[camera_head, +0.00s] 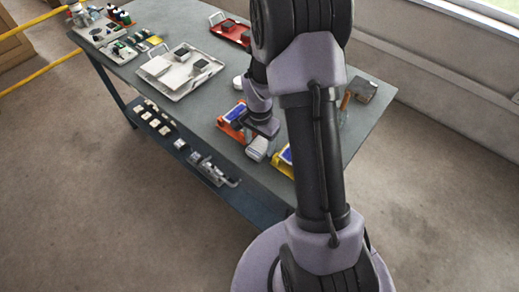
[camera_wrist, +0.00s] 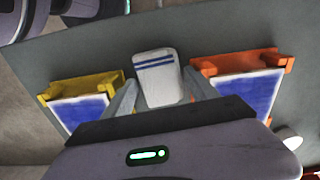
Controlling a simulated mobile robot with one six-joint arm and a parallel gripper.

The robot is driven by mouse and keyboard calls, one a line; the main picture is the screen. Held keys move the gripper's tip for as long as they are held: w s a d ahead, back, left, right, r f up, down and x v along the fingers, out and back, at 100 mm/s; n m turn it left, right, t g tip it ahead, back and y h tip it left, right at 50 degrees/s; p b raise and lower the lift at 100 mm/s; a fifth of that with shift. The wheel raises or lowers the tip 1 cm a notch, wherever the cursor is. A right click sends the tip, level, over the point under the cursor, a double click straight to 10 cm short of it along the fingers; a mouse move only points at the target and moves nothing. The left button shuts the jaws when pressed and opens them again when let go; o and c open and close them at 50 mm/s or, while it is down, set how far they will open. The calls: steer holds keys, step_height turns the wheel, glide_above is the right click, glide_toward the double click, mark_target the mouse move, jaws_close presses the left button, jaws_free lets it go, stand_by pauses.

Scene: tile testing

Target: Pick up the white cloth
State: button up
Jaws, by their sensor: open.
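The white cloth (camera_wrist: 156,67) is a folded pad with blue stripes near its far end. It lies on the grey table between the yellow holder and the orange holder. It also shows in the head view (camera_head: 257,149), just below my gripper (camera_head: 264,130). In the wrist view my gripper (camera_wrist: 160,80) is open, with one finger on each side of the cloth's nearer part. I cannot tell whether the fingers touch the cloth.
A yellow holder (camera_wrist: 112,82) and an orange holder (camera_wrist: 242,58), each with a blue panel, flank the cloth closely. A white tray (camera_head: 180,88) and a red tray (camera_head: 231,25) stand farther back on the table (camera_head: 215,85). A hammer-like tool (camera_head: 362,88) lies at the right.

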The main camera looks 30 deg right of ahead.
mark_target(259, 145)
steer(key=shift+r, duration=0.15)
steer(key=c, duration=1.1)
step_height(259, 145, up, 10)
steer(key=p, duration=0.3)
